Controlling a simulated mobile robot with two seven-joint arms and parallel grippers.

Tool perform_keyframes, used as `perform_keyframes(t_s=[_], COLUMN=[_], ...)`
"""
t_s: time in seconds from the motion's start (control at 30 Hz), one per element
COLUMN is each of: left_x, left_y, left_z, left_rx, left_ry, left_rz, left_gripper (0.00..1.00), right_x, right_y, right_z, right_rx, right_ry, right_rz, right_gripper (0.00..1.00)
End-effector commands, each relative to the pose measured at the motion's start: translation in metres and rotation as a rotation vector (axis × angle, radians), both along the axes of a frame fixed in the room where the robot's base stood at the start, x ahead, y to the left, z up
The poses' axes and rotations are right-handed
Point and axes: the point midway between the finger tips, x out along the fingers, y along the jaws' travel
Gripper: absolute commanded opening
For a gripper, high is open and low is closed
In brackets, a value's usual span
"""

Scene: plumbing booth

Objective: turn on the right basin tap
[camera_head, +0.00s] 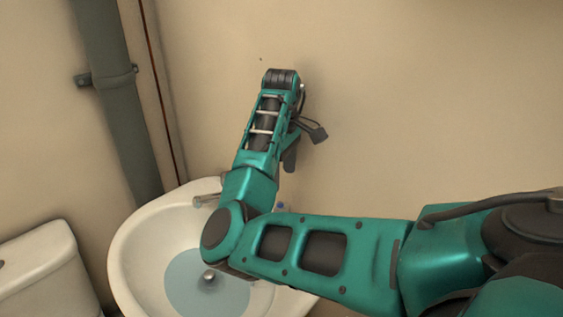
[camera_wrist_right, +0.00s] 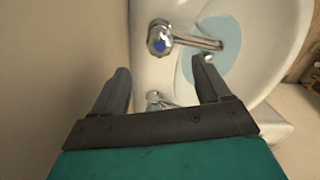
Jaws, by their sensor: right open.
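The white basin (camera_head: 128,262) is at the lower left of the head view, against the wall. A chrome tap (camera_head: 207,200) shows at its back left. The right tap (camera_head: 281,206) is mostly hidden by my right arm; only a small blue part shows. In the wrist view the blue-capped tap (camera_wrist_right: 160,40) has its spout over the bowl, beyond my fingertips. A second chrome tap (camera_wrist_right: 155,98) shows partly between my fingers. My right gripper (camera_wrist_right: 164,66) is open and empty, pointing toward the taps. Contact with the tap is not visible. My left gripper is out of view.
The beige wall (camera_head: 420,110) is close behind the basin and beside one finger in the wrist view. A grey pipe (camera_head: 118,110) runs down the wall at left. A white cistern (camera_head: 40,265) stands at the lower left.

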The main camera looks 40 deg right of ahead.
Motion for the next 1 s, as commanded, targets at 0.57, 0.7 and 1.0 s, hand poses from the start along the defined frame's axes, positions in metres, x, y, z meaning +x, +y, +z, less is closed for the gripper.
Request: perform_keyframes(t_s=[0.57, 0.7, 1.0], left_x=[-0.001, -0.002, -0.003], left_y=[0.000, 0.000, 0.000], left_z=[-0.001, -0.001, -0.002], left_rx=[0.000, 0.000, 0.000], left_ry=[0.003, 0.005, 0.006], left_rz=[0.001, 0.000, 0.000], left_gripper=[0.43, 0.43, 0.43], right_x=[0.000, 0.000, 0.000], right_y=[0.000, 0.000, 0.000], right_z=[0.022, 0.022, 0.021], right_rx=[0.000, -0.001, -0.001], right_ry=[0.001, 0.001, 0.001], right_rz=[0.000, 0.000, -0.001], right_gripper=[0.76, 0.76, 0.76])
